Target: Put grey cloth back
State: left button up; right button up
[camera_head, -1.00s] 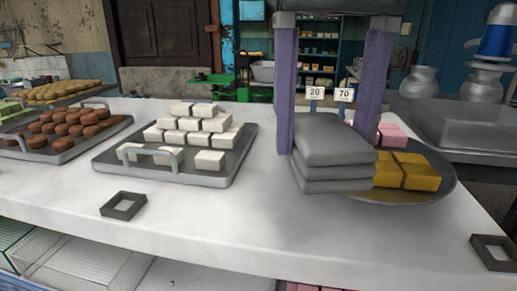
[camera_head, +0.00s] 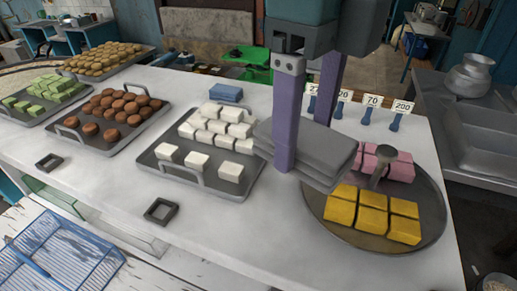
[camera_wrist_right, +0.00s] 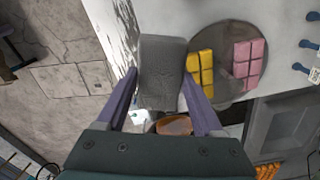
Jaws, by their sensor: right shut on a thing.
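The grey cloth (camera_head: 325,155) is a folded, layered stack, seen between the tray of white sweets and the round plate, overlapping the edges of both in the head view. My right gripper (camera_head: 305,142) has its two purple fingers on either side of the cloth and is shut on it. In the right wrist view the grey cloth (camera_wrist_right: 161,65) lies between the fingers of the right gripper (camera_wrist_right: 160,88). I cannot tell whether the cloth touches the counter. My left gripper is not in view.
A round plate (camera_head: 322,222) holds yellow and pink blocks. A metal tray (camera_head: 212,187) holds white sweets. A folded blue cloth (camera_head: 226,93) lies behind it. Price tags (camera_head: 372,108) stand at the back right. A square dark frame (camera_head: 161,211) lies on the clear front counter (camera_head: 230,235).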

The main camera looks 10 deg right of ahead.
jog(key=b, duration=1.1)
send_over(286, 250)
jog(key=shift+m, duration=0.3)
notch_tip(286, 250, down, 16)
jog(key=shift+f, duration=0.1)
notch_tip(286, 250, down, 4)
jog(key=shift+r+b, duration=0.1)
jog(key=shift+b, duration=1.1)
jog(key=shift+r, duration=0.1)
jog(key=shift+f, duration=0.3)
jog(key=o, duration=1.2)
jog(key=shift+r, duration=0.1)
